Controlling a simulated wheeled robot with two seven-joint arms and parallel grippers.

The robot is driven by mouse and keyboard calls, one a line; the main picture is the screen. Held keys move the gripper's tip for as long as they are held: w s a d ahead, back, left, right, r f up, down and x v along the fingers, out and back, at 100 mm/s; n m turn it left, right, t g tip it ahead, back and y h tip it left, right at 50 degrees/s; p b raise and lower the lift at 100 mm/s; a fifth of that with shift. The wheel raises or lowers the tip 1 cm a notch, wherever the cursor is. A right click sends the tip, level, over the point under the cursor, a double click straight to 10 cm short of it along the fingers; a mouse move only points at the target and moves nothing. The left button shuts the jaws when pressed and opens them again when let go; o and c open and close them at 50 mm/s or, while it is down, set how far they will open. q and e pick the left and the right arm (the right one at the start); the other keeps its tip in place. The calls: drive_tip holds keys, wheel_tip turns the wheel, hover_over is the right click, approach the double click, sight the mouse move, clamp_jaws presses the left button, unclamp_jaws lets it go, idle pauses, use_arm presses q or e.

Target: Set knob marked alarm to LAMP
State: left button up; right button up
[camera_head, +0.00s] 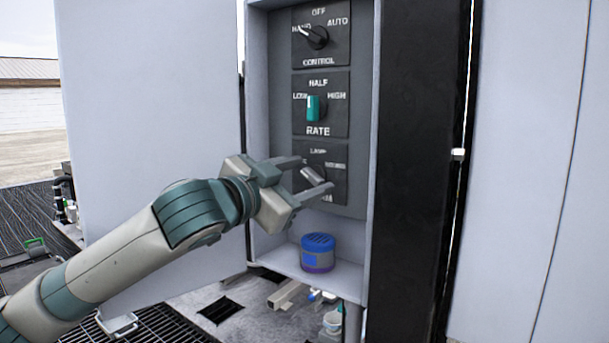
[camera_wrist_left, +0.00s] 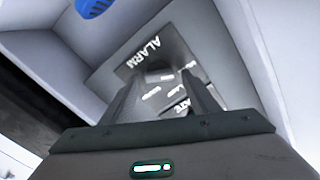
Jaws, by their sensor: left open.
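The alarm knob (camera_head: 312,174) is the lowest of the three knobs on the grey panel (camera_head: 283,130) inside the cabinet. It looks light grey and sits tilted on its dark plate (camera_head: 340,190). LAMP shows above it, and the other position words and the lower label are partly covered. My left gripper (camera_head: 306,176) is open, with its two fingers around or just in front of the knob; I cannot tell whether they touch it. In the left wrist view the ALARM label (camera_wrist_left: 144,54) shows beyond the left gripper's fingers (camera_wrist_left: 165,95), upside down. My right gripper is not in view.
The teal rate knob (camera_head: 313,107) and the black control knob (camera_head: 315,38) are above. A blue-topped round container (camera_head: 318,252) stands on the cabinet floor below. The open cabinet door (camera_head: 150,110) is left, and a dark post (camera_head: 420,170) is right.

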use_arm(q)
drive_tip(key=shift+c, duration=0.3)
drive_tip(key=c, duration=1)
drive_tip(key=shift+m, duration=0.4)
drive_tip(key=m+p, duration=0.1)
drive_tip(key=m, duration=0.4)
drive_tip(key=shift+f, duration=0.1)
drive_tip(key=m+p, duration=0.1)
drive_tip(key=m, duration=0.2)
drive_tip(key=shift+d+m, duration=0.1)
drive_tip(key=shift+m, duration=0.3)
drive_tip(key=shift+s+f+m+p, duration=0.1)
drive_tip(key=shift+m+p, duration=0.1)
drive_tip(key=shift+m, duration=0.35)
drive_tip(key=shift+f+m+p, duration=0.1)
drive_tip(key=shift+m+p, duration=0.05)
drive_tip(key=shift+m, duration=0.4)
